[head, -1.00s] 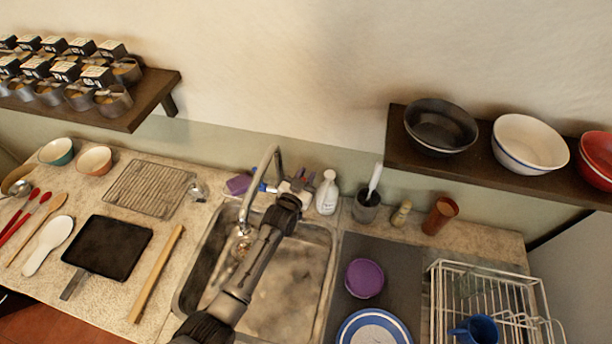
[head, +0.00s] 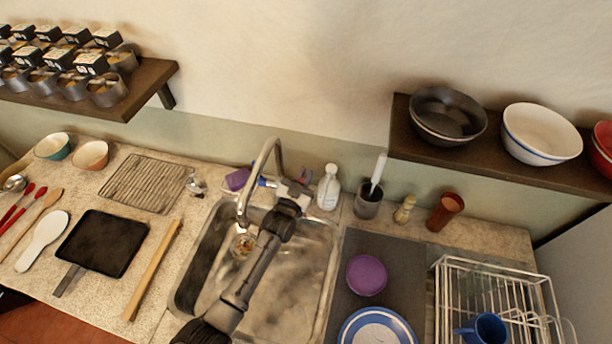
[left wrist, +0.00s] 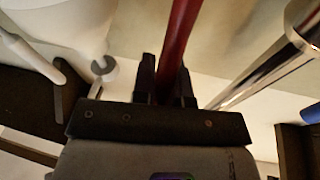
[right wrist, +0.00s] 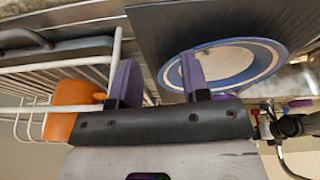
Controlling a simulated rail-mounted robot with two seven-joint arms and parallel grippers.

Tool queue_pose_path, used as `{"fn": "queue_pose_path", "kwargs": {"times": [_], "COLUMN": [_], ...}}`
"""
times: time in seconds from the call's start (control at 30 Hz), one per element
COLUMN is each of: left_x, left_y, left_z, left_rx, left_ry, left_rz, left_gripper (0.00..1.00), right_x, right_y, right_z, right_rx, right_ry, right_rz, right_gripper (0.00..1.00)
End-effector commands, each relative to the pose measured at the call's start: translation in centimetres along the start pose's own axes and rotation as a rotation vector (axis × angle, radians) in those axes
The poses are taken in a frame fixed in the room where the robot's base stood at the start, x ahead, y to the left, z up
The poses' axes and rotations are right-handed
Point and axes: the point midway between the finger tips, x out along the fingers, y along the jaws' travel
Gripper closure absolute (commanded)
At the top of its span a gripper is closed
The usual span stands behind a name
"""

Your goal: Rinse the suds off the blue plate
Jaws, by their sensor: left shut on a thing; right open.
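The blue-rimmed plate (head: 352,329) lies on the dark mat right of the sink, cut off by the bottom edge of the head view. It also shows in the right wrist view (right wrist: 235,62); I cannot make out suds on it. My left gripper (head: 298,190) is at the tap, behind the sink. In the left wrist view my left gripper (left wrist: 165,70) is shut on a red tap lever (left wrist: 182,30), beside the chrome spout (left wrist: 265,65). My right gripper (right wrist: 157,75) is open and empty near the plate; the head view does not show it.
The sink basin (head: 285,285) looks empty; I see no clear water stream. A purple round dish (head: 367,275) lies on the mat (head: 385,250). A wire rack (head: 445,295) with a blue mug (head: 488,328) stands right. A soap bottle (head: 328,190) stands behind the sink.

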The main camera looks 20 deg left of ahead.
Motion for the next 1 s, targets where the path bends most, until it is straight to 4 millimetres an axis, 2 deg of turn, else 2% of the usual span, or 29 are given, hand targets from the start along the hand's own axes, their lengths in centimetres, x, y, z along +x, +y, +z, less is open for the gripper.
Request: {"fn": "queue_pose_path", "kwargs": {"times": [0.27, 0.3, 0.53, 0.83, 1.0], "left_x": [-0.1, -0.1, -0.1, -0.3, -2.3], "left_y": [0.0, 0.0, 0.0, 0.0, 0.0], "left_z": [0.0, 0.0, 0.0, 0.1, 0.2], "left_rx": [0.000, 0.000, 0.001, 0.001, 0.000], "left_ry": [0.002, 0.001, 0.001, 0.000, -0.002], "left_rz": [0.000, 0.000, 0.000, 0.000, 0.000], "left_gripper": [1.00, 0.84, 0.62, 0.61, 0.61], "right_x": [-0.1, -0.1, -0.1, -0.1, -0.2], "right_y": [-0.1, -0.1, -0.2, -0.3, -0.3], "right_z": [0.0, 0.0, -0.1, -0.1, -0.1], "right_rx": [0.002, 0.003, 0.008, 0.010, 0.009], "right_ry": [0.001, 0.001, 0.002, 0.003, 0.003], "right_rz": [-0.002, -0.002, -0.006, -0.008, -0.007], "right_gripper": [0.57, 0.57, 0.57, 0.57, 0.57]}}
